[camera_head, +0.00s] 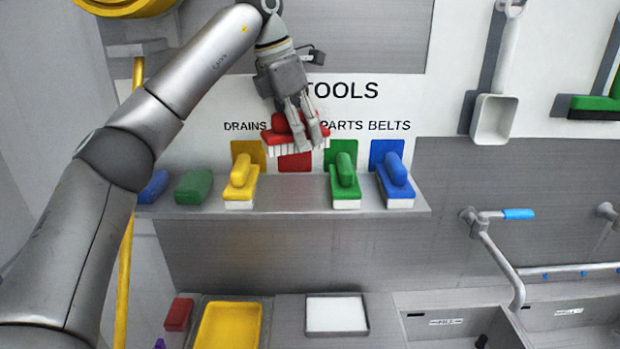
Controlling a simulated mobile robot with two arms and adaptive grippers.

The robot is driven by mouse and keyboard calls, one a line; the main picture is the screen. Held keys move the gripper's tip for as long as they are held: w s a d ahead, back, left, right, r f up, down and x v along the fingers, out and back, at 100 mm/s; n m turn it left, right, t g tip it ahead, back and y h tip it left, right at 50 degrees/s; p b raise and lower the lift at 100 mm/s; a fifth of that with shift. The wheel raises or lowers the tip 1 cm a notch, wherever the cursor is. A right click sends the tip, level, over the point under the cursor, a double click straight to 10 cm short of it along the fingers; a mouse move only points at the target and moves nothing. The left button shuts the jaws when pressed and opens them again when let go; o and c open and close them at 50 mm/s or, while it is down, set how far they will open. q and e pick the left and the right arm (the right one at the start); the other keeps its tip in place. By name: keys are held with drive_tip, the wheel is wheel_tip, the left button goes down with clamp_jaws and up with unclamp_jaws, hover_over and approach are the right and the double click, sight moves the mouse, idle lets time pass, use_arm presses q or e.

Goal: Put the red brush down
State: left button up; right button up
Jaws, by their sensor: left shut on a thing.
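A red brush (275,140) with white bristles is held in my left gripper (306,137), which is shut on its handle. The brush is in the air, bristles down, above the metal shelf (293,190) and in front of the wall panel lettered "TOOLS". A red square (295,163) shows on the wall just below it, above a gap on the shelf. A yellow brush (240,183) stands left of this gap and a green brush (345,182) right of it. A blue brush (396,182) stands farther right. My right gripper is not in view.
A dark blue item (154,187) and a dark green item (194,187) lie at the shelf's left end. Below are a yellow tray (228,326), a white tray (336,314), a red block (178,314) and sinks with a tap (500,262). A white scoop (494,118) hangs at right.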

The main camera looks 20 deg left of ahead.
sight(274, 115)
use_arm(q)
drive_tip(key=shift+s+f, duration=0.25)
drive_tip(key=shift+f, duration=0.05)
drive_tip(key=f, duration=0.1)
drive_tip(key=s+f+p, duration=0.1)
drive_tip(key=f, duration=0.2)
drive_tip(key=shift+s+a+f+p, duration=0.1)
drive_tip(key=shift+s+p, duration=0.2)
drive_tip(key=shift+s, duration=0.05)
drive_tip(key=x, duration=0.1)
drive_tip(key=p+x, duration=0.1)
drive_tip(key=x, duration=0.1)
drive_tip(key=shift+a+f, duration=0.2)
drive_tip(key=shift+f, duration=0.4)
drive_tip(key=shift+a+f, duration=0.1)
drive_tip(key=o, duration=0.6)
drive_tip(key=shift+f, duration=0.15)
drive_tip(key=o, duration=0.4)
drive_tip(key=shift+r, duration=0.35)
drive_tip(key=b+v, duration=0.2)
drive_tip(key=v, duration=0.9)
drive_tip(key=shift+s+r+b, duration=0.2)
drive_tip(key=shift+r+b, duration=0.1)
drive_tip(key=shift+b, duration=0.05)
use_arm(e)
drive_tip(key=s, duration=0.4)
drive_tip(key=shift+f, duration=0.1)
